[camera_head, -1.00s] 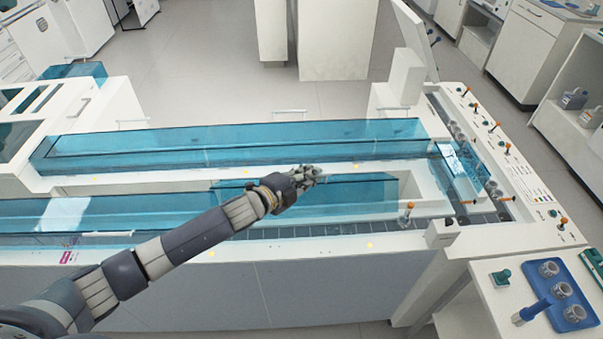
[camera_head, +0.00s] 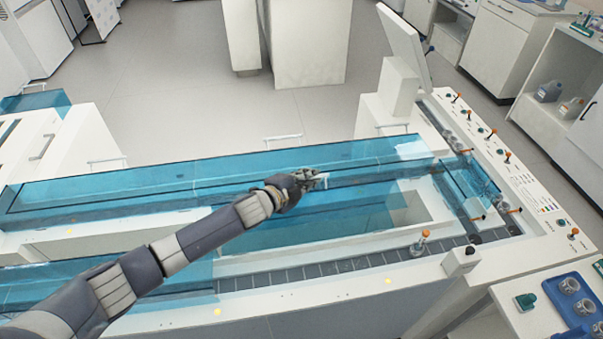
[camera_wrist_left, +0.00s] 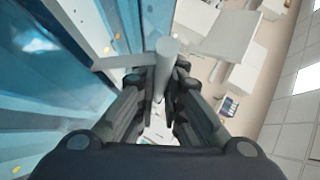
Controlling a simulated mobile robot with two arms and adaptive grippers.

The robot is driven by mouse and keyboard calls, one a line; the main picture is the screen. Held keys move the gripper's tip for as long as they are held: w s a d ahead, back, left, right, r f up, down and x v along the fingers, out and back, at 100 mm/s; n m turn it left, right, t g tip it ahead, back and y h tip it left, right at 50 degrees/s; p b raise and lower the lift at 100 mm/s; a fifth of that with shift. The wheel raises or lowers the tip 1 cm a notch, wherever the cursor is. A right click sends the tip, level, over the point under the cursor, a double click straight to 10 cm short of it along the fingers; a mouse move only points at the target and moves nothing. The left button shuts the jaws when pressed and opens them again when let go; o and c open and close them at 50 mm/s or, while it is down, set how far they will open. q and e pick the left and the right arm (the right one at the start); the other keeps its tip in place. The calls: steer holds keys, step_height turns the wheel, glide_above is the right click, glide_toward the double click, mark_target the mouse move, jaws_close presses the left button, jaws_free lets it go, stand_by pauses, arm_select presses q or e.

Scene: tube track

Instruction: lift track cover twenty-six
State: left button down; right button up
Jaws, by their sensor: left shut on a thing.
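My left gripper (camera_head: 318,179) is over the front row of the track bench, shut on the pale bar handle of a clear blue cover. The handle (camera_wrist_left: 168,58) shows between the fingers in the left wrist view. The cover (camera_head: 325,218) stands raised and tilted, with its front edge up and away from the bench. Below it, the dark segmented track (camera_head: 330,267) lies exposed. No number is readable on the cover. My left forearm hides part of its left end. My right gripper is out of view.
A long blue cover (camera_head: 110,200) lies closed along the back row. Another blue cover (camera_head: 185,287) lies left of the raised one. A control panel (camera_head: 545,195) with several switches is at the right.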

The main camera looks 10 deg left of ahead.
arm_select(q)
steer(key=shift+w, duration=0.3)
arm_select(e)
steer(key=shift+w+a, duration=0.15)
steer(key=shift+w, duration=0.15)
arm_select(q)
steer(key=shift+f, duration=0.1)
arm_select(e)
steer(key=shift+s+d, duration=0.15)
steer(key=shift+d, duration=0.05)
arm_select(q)
steer(key=c, duration=2)
jaws_free()
steer(key=shift+o, duration=0.2)
steer(key=shift+s+a, duration=0.1)
steer(key=shift+s, duration=0.05)
steer(key=shift+s+a, duration=0.15)
steer(key=shift+s, duration=0.1)
steer(key=v, duration=1.1)
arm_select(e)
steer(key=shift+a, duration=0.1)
